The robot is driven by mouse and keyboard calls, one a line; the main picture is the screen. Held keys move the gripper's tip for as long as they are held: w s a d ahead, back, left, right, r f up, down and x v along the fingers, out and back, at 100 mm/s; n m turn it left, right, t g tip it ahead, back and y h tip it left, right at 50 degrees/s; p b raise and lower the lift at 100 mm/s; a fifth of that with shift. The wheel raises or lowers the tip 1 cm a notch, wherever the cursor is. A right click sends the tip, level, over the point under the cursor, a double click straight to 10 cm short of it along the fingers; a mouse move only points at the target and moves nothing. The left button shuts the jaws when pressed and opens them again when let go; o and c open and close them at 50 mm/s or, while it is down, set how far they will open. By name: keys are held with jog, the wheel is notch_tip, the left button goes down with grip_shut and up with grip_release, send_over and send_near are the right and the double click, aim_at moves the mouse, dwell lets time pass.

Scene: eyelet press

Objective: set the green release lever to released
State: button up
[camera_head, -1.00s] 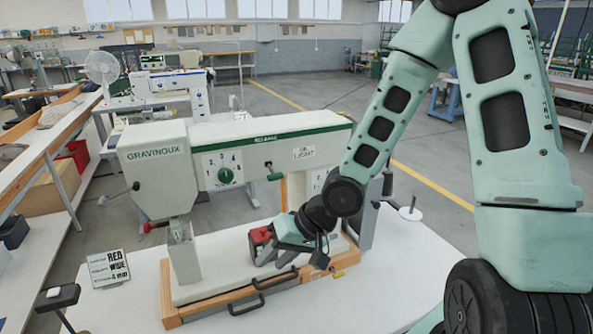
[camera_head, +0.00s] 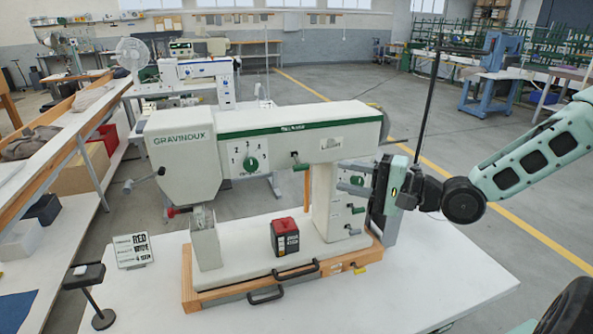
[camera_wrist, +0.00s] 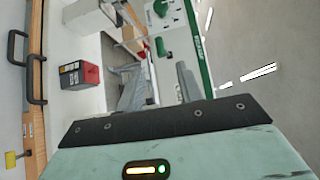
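The sewing-machine-like press (camera_head: 170,150) stands on a white table. A small green-handled lever (camera_head: 300,166) sits in a dark slot under the green stripe of its arm, handle low and to the right; a green handle also shows in the wrist view (camera_wrist: 161,47). Other small green-tipped levers (camera_head: 358,210) are on the column. The labels are too small to read, so I cannot tell which is the release lever or its setting. My gripper (camera_head: 347,179) is at the column's right side, its two grey fingers apart and pointing left. They show apart in the wrist view (camera_wrist: 160,88), holding nothing visible.
A red-and-black box (camera_head: 285,238) stands on the press bed. The press has a green dial (camera_head: 250,163) and a red-tipped lever (camera_head: 177,211). A sign (camera_head: 132,251) and a small stand (camera_head: 85,277) are at the left. The table's front right is clear.

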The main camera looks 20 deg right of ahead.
aim_at(305, 169)
jog(key=p+x, duration=0.2)
jog(key=x, duration=1.1)
jog(key=shift+s, duration=0.1)
grip_shut()
